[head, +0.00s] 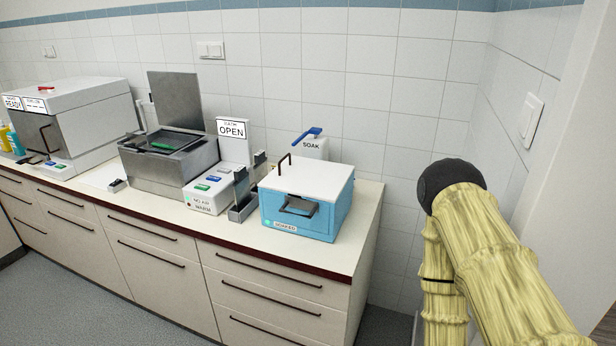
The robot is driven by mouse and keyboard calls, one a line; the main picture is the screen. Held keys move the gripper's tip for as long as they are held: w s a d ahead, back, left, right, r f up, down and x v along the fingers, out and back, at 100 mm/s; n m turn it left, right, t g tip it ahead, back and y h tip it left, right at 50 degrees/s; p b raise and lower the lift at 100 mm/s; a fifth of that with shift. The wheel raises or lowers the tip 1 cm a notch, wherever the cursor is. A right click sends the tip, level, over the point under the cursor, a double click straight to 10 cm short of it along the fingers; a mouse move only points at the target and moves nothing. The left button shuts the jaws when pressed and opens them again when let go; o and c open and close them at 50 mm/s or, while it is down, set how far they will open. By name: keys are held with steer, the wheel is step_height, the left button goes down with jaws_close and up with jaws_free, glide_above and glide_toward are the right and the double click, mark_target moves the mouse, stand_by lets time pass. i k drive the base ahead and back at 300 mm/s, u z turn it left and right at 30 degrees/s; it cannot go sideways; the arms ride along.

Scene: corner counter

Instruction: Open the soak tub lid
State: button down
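The soak tub (332,212) is a light blue box at the right end of the counter. Its white lid (318,180) lies flat and shut on top. A thin dark handle (284,160) rises from the lid's left side. A dark grey handle or catch (298,207) is on the blue front. A small label at the lower front seems to read "SOAKED", beside a green light. A white block marked "SOAK" with a blue lever (308,134) stands behind the tub. My arm, in a yellowish cover, is at the right, clear of the tub. My gripper is not in view.
Left of the tub stand a dark metal holder (242,208), a white button panel (208,192), an "OPEN" sign (231,129) and a grey metal basin (160,175) with its lid raised. A white machine (85,120) is farther left. A tiled wall is behind; drawers are below.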

mark_target(325, 181)
steer(key=k, duration=0.55)
steer(key=u, duration=0.55)
steer(key=i, duration=1)
steer(key=u, duration=0.25)
